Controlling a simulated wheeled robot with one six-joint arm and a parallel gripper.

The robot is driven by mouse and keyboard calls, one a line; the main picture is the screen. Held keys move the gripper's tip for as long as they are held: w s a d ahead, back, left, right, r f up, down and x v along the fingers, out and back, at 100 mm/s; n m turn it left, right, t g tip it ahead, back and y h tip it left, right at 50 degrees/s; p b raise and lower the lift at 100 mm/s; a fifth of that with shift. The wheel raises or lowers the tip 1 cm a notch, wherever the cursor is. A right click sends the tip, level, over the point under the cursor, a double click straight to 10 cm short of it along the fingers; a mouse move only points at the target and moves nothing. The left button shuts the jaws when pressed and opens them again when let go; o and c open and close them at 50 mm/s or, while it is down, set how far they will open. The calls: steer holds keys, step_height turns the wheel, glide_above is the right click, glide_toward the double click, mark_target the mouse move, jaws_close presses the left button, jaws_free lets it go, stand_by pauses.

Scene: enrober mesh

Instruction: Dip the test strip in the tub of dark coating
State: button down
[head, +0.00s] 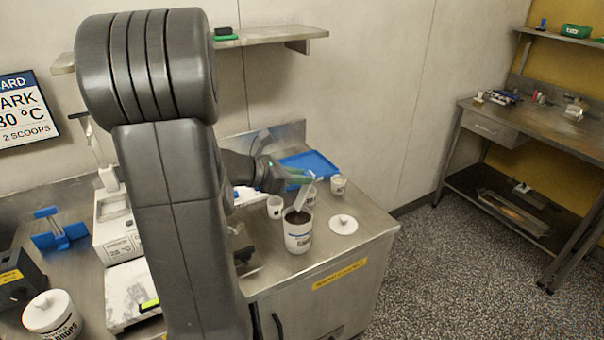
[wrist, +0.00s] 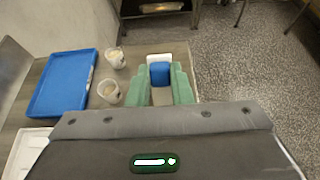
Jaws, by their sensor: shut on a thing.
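The white tub of dark coating (head: 298,240) stands open on the steel counter in the head view, with dark brown coating (head: 298,217) inside. My gripper (head: 300,179) is above the tub, its green fingers shut on the pale test strip (head: 302,198). The strip slants down towards the tub's mouth. I cannot tell whether its lower end touches the coating. In the wrist view, the green fingers of my gripper (wrist: 165,86) close on the strip's blue part (wrist: 160,74), with a white end (wrist: 159,58) beyond. The tub is not visible in the wrist view.
A white lid (head: 343,224) lies right of the tub, near the counter's edge. Small white cups (head: 275,207) (head: 338,184) stand close by. A blue tray (head: 312,161) lies behind. A lidded white tub (head: 52,318) and a blue stand (head: 62,236) are at left.

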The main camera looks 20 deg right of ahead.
mark_target(298, 203)
steer(key=shift+s+a+f+b, duration=0.1)
steer(key=shift+a+f+b, duration=0.4)
steer(key=shift+f+b, duration=0.55)
steer(key=shift+a+f+b, duration=0.55)
steer(key=shift+f+b, duration=0.15)
steer(key=shift+f, duration=0.6)
steer(key=shift+s+a+f+b, duration=0.1)
steer(key=shift+a+f+b, duration=0.4)
steer(key=shift+f+b, duration=0.55)
steer(key=shift+w+f, duration=0.1)
steer(key=d+r+p, duration=0.1)
steer(key=r, duration=0.2)
steer(key=d+r+p, duration=0.1)
steer(key=r, duration=0.2)
steer(key=d+r+p, duration=0.1)
steer(key=r, duration=0.1)
steer(key=shift+w+d+r, duration=0.1)
steer(key=shift+d+r, duration=0.3)
steer(key=shift+w+d+r+p, duration=0.1)
steer(key=shift+d+r+p, duration=0.3)
steer(key=shift+r+p, duration=0.4)
steer(key=shift+s+d+r+p, duration=0.1)
steer(key=shift+d+r+p, duration=0.25)
steer(key=shift+r+p, duration=0.45)
steer(key=shift+w+d+r+p, duration=0.1)
steer(key=shift+d+r+p, duration=0.4)
steer(key=shift+r, duration=0.5)
